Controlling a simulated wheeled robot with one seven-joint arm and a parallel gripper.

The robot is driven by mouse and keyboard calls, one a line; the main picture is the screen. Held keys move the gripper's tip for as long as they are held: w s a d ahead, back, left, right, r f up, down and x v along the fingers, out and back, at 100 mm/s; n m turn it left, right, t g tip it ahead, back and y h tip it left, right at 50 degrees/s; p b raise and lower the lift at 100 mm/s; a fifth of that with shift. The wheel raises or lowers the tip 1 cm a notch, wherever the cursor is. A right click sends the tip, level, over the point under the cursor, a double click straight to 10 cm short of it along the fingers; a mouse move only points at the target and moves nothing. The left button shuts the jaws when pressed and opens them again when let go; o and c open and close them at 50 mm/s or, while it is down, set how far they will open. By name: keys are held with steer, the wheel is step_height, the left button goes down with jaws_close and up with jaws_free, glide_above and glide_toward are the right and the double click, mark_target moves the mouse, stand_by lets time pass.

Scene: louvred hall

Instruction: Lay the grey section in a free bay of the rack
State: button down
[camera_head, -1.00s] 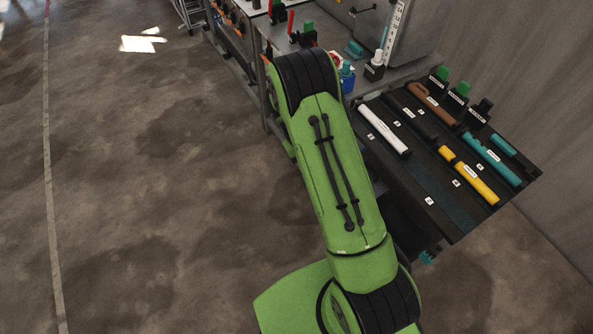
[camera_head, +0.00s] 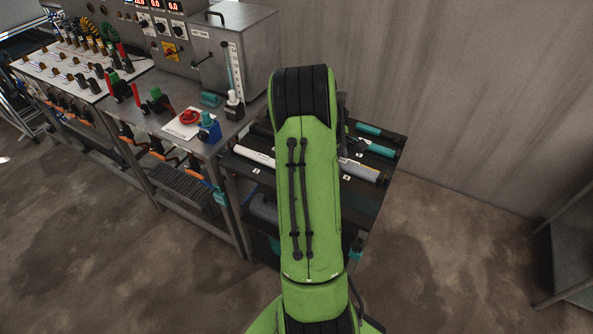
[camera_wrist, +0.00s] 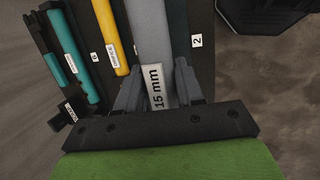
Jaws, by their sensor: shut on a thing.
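The grey section (camera_wrist: 151,35) carries a "15 mm" label and lies lengthwise between the two fingers of my gripper (camera_wrist: 158,85), which are shut on it. In the head view the grey section (camera_head: 362,172) shows to the right of my arm, over the dark rack (camera_head: 388,178). I cannot tell whether it touches the rack or hangs just above it. In the wrist view a yellow section (camera_wrist: 109,32) lies to its left and a dark, empty strip beside the label "2" (camera_wrist: 197,41) lies to its right. My arm hides the gripper in the head view.
A white section (camera_head: 255,156) and teal sections (camera_head: 381,150) lie in the rack. The bench (camera_head: 155,100) to the left holds a red knob (camera_head: 188,116) and a blue-based part (camera_head: 209,130). A wall stands behind; open floor lies in front.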

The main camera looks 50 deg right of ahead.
steer(key=shift+s+d, duration=0.35)
steer(key=shift+s, duration=0.2)
step_height(320, 180, down, 8)
steer(key=b, duration=0.6)
steer(key=shift+r, duration=0.1)
steer(key=shift+f, duration=0.3)
steer(key=shift+f, duration=0.1)
steer(key=shift+f+b, duration=1)
steer(key=shift+f, duration=0.35)
steer(key=shift+a, duration=0.15)
steer(key=shift+r+p, duration=0.1)
steer(key=shift+p, duration=0.2)
